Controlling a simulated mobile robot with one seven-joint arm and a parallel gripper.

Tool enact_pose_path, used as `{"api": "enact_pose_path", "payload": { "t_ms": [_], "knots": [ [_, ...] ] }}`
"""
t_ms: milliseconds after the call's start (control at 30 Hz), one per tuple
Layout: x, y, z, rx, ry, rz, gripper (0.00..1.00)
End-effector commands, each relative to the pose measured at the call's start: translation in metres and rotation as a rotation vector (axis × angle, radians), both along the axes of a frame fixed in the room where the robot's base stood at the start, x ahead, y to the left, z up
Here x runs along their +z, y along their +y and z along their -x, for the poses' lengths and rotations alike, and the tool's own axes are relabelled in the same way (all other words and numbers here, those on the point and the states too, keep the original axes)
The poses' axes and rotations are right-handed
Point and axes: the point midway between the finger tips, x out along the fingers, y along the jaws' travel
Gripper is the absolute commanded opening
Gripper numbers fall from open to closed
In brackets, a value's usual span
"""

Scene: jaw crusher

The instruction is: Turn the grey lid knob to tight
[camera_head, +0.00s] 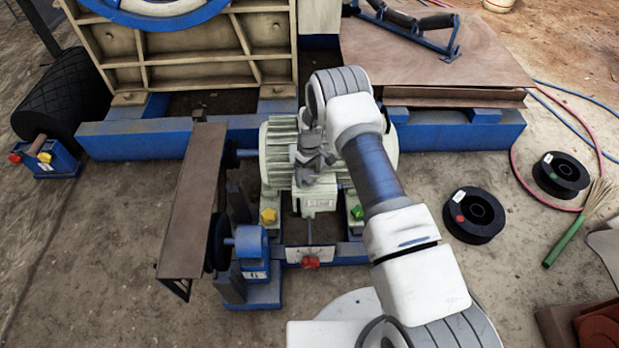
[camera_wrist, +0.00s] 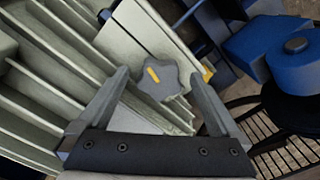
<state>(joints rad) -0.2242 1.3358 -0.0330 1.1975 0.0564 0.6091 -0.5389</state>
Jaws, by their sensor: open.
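The grey lid knob (camera_wrist: 158,80) shows in the wrist view, lobed, with a yellow bar mark on its top. It sits on the pale lid (camera_wrist: 135,35) of the box on the ribbed motor. My gripper (camera_wrist: 163,80) is open, with one finger on each side of the knob in the picture. I see no contact; the gap in depth is hard to tell. In the head view my gripper (camera_head: 310,165) is over the pale green motor (camera_head: 278,140), and the knob cannot be made out there.
A yellow knob (camera_head: 268,215), a green knob (camera_head: 357,212) and a red knob (camera_head: 311,262) are around the motor base. A brown belt guard (camera_head: 193,205) stands to the left. Blue frame beams (camera_head: 140,140) run behind. Black spools (camera_head: 474,214) lie on open ground at right.

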Motion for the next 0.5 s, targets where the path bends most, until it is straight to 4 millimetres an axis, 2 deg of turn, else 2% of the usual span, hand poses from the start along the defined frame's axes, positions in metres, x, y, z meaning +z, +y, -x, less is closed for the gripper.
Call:
{"api": "enact_pose_path", "payload": {
  "t_ms": [100,367,500],
  "knots": [
    [-0.0065,0.0,0.0001,0.0,0.0,0.0,0.99],
    [-0.0067,-0.0001,0.0002,0.0,0.0,0.0,0.99],
    [-0.0066,-0.0002,0.0001,0.0,0.0,0.0,0.76]
  ]
}}
